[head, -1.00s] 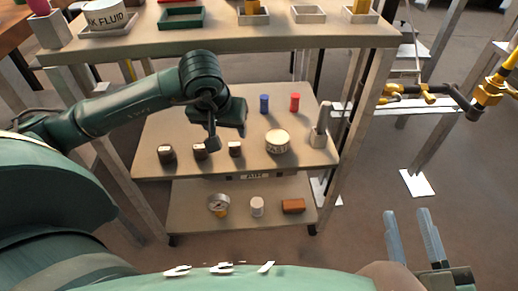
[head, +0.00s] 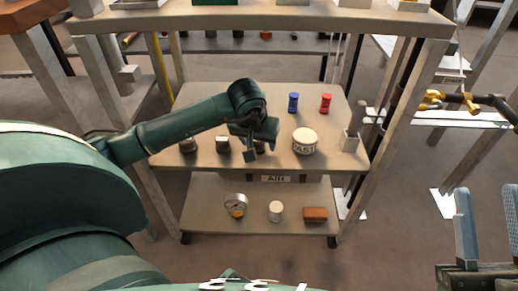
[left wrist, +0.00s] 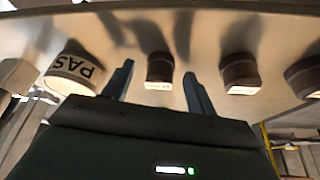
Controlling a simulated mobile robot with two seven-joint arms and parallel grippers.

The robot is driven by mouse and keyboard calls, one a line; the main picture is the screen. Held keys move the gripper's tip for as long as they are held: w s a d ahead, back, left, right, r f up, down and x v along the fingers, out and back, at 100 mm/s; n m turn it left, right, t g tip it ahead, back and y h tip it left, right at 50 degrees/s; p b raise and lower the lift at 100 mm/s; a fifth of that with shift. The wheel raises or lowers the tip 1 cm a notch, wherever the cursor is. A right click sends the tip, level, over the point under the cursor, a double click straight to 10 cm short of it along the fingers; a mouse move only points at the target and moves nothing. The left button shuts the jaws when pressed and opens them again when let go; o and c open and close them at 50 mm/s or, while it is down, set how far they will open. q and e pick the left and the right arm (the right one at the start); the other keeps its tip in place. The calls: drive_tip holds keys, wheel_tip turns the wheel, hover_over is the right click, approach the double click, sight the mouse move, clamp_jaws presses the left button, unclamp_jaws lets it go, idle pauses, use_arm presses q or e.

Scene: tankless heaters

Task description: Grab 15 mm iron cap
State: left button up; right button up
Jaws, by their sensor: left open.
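Several small dark brown caps with pale labels stand in a row on the middle shelf; the left one (head: 188,146) and the middle one (head: 222,145) show in the head view. The right one is mostly hidden behind my left gripper (head: 250,150). In the left wrist view my left gripper (left wrist: 158,88) is open, and one cap (left wrist: 160,70) stands between the lines of its two fingers, not gripped. Two further caps, a nearer one (left wrist: 239,73) and an edge one (left wrist: 305,76), stand to the right. Label sizes are unreadable. My right gripper (head: 490,225) is open and empty at the lower right.
A paste tub (head: 305,141) stands right of the caps and shows in the left wrist view (left wrist: 72,72). A blue can (head: 293,103), a red can (head: 326,103) and a holder (head: 350,142) share the shelf.

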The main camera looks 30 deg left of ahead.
use_arm(q)
drive_tip(key=shift+c, duration=0.3)
drive_tip(key=c, duration=1)
